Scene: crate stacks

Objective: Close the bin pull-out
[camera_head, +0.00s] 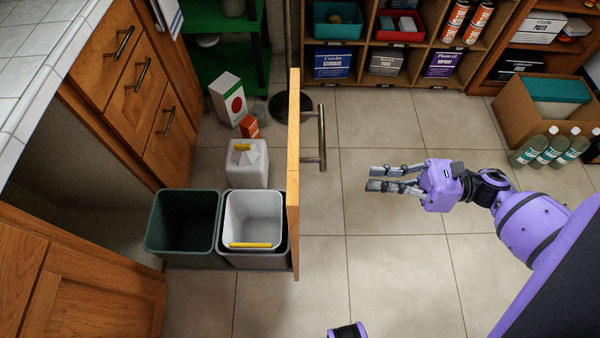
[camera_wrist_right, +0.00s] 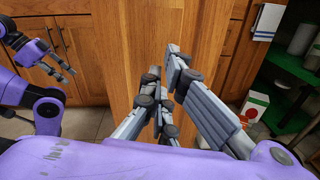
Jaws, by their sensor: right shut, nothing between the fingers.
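The bin pull-out stands drawn out from the cabinet at left, its wooden front panel (camera_head: 293,180) seen edge-on. The pull-out carries a dark green bin (camera_head: 183,260) and a white-grey bin (camera_head: 254,258). My right gripper (camera_head: 368,178) is shut and empty, right of the panel and apart from it, fingers pointing at it. In the right wrist view its fingers (camera_wrist_right: 168,62) are before the wooden panel (camera_wrist_right: 125,70). My left gripper (camera_wrist_right: 65,65) shows in the right wrist view; its finger gap is unclear.
Shelves (camera_head: 400,72) line the back. A cardboard box (camera_head: 530,125) and several bottles (camera_head: 552,150) stand at right. Floor around my right gripper is clear.

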